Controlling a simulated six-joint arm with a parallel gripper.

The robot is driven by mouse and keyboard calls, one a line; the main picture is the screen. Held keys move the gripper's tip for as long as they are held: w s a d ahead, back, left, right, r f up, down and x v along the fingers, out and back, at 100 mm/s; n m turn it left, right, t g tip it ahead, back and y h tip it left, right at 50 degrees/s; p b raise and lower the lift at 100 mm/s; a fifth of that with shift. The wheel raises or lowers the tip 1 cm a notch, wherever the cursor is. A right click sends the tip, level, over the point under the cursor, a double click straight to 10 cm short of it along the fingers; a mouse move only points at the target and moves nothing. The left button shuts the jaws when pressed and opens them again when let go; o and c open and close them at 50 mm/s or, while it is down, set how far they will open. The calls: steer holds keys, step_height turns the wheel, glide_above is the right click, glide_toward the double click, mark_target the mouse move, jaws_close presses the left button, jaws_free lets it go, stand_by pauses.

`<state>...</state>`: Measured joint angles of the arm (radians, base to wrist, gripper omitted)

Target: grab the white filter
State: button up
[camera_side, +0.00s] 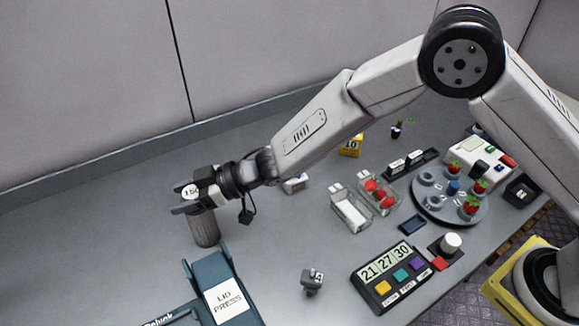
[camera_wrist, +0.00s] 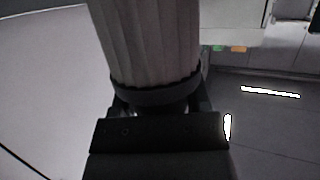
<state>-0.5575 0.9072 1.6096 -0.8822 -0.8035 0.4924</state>
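The white filter (camera_side: 205,229) is a pleated, pale grey cylinder standing upright at the left of the bench in the side view. Its pleated body (camera_wrist: 150,40) fills the upper middle of the wrist view, with a dark collar at its near end. My gripper (camera_side: 188,197) is at the filter's top end, with its fingers on either side of the head and a white marked label between them. The fingers (camera_wrist: 157,108) flank the collar in the wrist view. Whether they press on it is hidden. The filter's foot looks at or very near the bench top.
The bench left of the filter is clear.

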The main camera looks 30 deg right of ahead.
jaws_close()
steer(key=shift+r, duration=0.1)
steer(key=shift+r, duration=0.8)
steer(key=s+d+r, duration=0.8)
steer(key=s+r, duration=0.3)
steer(key=shift+s, duration=0.25)
steer(key=shift+r, duration=0.1)
